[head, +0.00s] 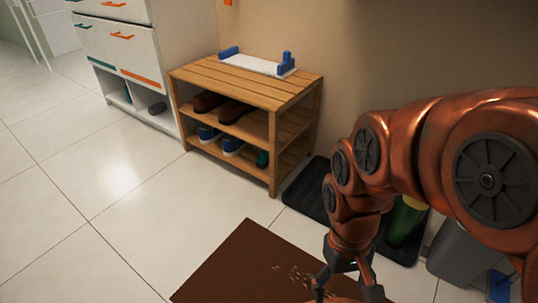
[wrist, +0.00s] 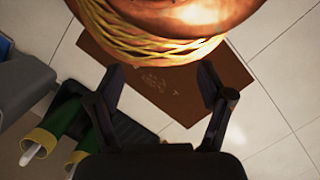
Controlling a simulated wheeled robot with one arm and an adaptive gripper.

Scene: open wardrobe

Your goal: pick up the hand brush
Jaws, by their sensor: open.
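I cannot pick out the hand brush with certainty in either view. A small blue piece (head: 499,285) shows at the lower right of the head view, beside a grey container; I cannot tell whether it belongs to the brush. My gripper (head: 346,290) is at the bottom of the head view, over the right part of the brown mat (head: 235,265). In the wrist view my gripper (wrist: 160,76) has its two fingers wide apart with nothing between them. The mat (wrist: 160,85), with pale crumbs on it, lies below and beyond the fingers.
Green boots with yellow tops (head: 404,222) stand on a black tray (head: 308,190) by the wall. A grey container (head: 460,255) stands right of them. A wooden shoe rack (head: 245,82) and white cabinet (head: 120,45) stand behind. The tiled floor at left is clear.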

